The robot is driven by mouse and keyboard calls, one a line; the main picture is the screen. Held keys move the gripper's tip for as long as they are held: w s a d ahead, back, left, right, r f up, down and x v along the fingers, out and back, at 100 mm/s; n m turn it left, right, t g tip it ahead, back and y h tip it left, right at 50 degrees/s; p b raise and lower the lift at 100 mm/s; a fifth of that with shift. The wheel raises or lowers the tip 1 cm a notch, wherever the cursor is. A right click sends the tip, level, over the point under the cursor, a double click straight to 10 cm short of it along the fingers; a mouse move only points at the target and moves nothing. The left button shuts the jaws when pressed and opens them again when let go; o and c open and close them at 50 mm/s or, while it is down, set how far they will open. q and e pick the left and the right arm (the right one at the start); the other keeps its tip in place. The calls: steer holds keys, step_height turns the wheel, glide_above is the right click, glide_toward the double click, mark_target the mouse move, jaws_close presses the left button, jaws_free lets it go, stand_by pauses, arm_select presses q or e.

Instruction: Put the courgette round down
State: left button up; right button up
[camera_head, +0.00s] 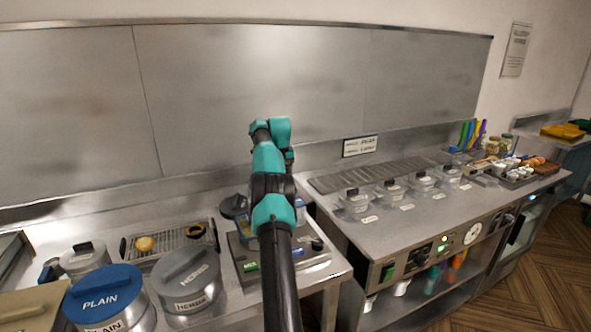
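No courgette round can be made out for certain. A round golden piece (145,243) lies on a wire rack tray (160,256) at the left. A dark ring-shaped thing (195,231) sits at the right end of the same tray. One arm of mine rises from the bottom middle, over the counter unit with green and blue tags (318,262). It bends at the top. Its gripper does not show and may be hidden behind the arm, so I cannot see whether it holds anything. The other arm is out of the picture.
Several clear lidded tubs (392,190) line the right counter. An egg tray (518,172) lies at far right. A gap separates the counters.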

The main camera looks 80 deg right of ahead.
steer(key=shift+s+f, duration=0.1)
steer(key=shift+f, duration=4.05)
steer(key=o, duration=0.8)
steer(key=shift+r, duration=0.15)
